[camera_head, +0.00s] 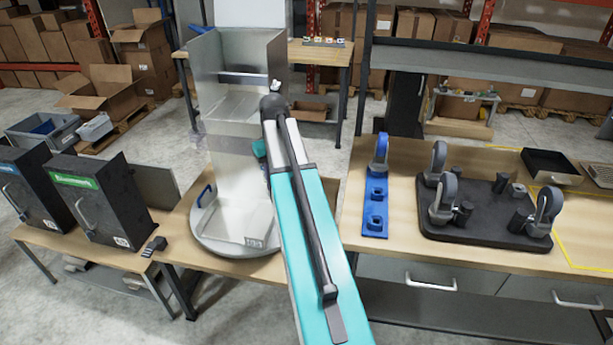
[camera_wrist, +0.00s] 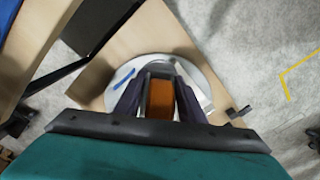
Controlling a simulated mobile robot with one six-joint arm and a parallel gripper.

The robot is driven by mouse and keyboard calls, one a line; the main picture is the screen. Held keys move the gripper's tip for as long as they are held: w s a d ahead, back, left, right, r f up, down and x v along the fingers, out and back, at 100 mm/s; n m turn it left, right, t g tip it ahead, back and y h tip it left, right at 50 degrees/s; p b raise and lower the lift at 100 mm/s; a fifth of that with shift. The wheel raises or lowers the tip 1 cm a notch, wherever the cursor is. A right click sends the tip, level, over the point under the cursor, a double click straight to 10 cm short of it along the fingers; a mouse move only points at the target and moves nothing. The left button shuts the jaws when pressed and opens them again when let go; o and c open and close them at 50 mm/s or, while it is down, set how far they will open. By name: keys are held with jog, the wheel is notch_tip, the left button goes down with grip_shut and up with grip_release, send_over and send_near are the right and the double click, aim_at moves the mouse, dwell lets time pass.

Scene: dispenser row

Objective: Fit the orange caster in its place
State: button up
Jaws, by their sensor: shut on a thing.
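My gripper (camera_wrist: 160,105) is shut on an orange part in the wrist view, which I take to be the orange caster (camera_wrist: 159,98). Its wheel cannot be made out, and it is held above the round turntable (camera_wrist: 205,85). In the head view my arm hides the gripper and the orange part. A black plate (camera_head: 480,238) lies on the right bench with several grey-wheeled casters and dark posts on it. A blue rack (camera_head: 375,222) stands left of the plate, with one blue caster (camera_head: 381,148) upright at its far end.
A tall metal dispenser (camera_head: 235,150) stands on the turntable, left of my arm. Two dark boxes (camera_head: 100,205) stand on the left table. A black tray (camera_head: 550,163) lies behind the plate. A metal shelf beam (camera_head: 480,65) crosses above the right bench.

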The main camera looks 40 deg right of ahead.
jog(key=w+a+f+n+b, duration=0.1)
jog(key=w+a+n, duration=0.1)
jog(key=a, duration=0.8)
jog(key=w+a+f+n+b, duration=0.1)
jog(key=w+a+n, duration=0.1)
jog(key=a, duration=0.9)
jog(key=w+a+f+n+b, duration=0.1)
jog(key=a+n, duration=0.3)
jog(key=a, duration=0.7)
jog(key=shift+w+f+n, duration=0.15)
jog(key=shift+w+n, duration=0.15)
jog(key=shift+w, duration=0.3)
